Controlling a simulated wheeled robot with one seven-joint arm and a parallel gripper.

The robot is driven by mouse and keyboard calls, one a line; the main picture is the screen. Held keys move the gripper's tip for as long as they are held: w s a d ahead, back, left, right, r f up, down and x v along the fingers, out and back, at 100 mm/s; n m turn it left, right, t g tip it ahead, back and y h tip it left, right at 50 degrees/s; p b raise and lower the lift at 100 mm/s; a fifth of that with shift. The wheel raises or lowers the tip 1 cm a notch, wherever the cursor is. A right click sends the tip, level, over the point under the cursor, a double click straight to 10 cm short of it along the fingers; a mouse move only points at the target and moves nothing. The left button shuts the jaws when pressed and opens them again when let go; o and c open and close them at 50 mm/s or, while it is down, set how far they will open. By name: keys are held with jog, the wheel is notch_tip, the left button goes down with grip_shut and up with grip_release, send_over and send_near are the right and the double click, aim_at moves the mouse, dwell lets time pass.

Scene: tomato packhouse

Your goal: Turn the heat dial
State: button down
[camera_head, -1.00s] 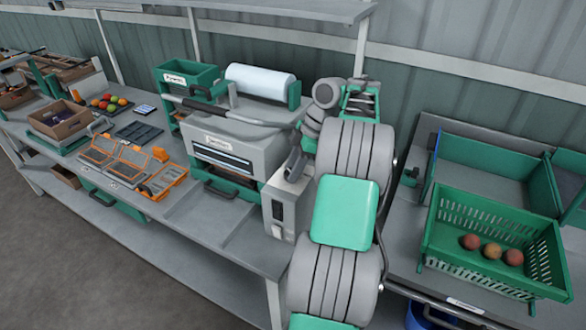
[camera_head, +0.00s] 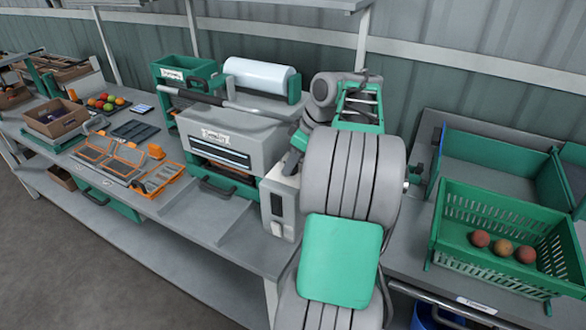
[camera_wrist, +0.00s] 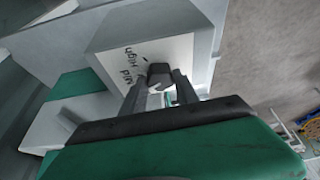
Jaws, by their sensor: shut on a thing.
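The heat dial (camera_wrist: 159,74) is a dark knob on a white panel (camera_wrist: 120,52) in the wrist view. The words "Mid" and "High" are printed beside it, and a small dark mark sits near "High". My gripper (camera_wrist: 161,84) is shut on the dial, with one finger on each side of it. In the head view the dial and my fingertips are hidden behind my arm. The light grey control box (camera_head: 284,200) shows just left of my arm, at the right end of the grey sealing machine (camera_head: 225,135).
A film roll (camera_head: 258,75) lies on top of the machine, with a dark lever bar (camera_head: 195,97) in front of it. Orange-framed trays (camera_head: 108,155) lie to the left. A green crate (camera_head: 490,262) with several tomatoes stands right of my arm.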

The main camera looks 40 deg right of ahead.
jog(key=m+h+b, duration=0.1)
jog(key=m, duration=0.1)
jog(key=m+b, duration=0.1)
jog(key=m, duration=0.1)
jog(key=shift+a+m+h+b, duration=0.15)
jog(key=shift+m+h+b, duration=0.2)
jog(key=shift+m+h, duration=0.05)
dwell(0.4)
jog(key=c, duration=0.9)
grip_release()
jog(key=p+v, duration=0.1)
jog(key=v, duration=0.6)
jog(key=shift+s+r+p, duration=0.25)
jog(key=shift+r+p, duration=0.05)
jog(key=shift+r, duration=0.05)
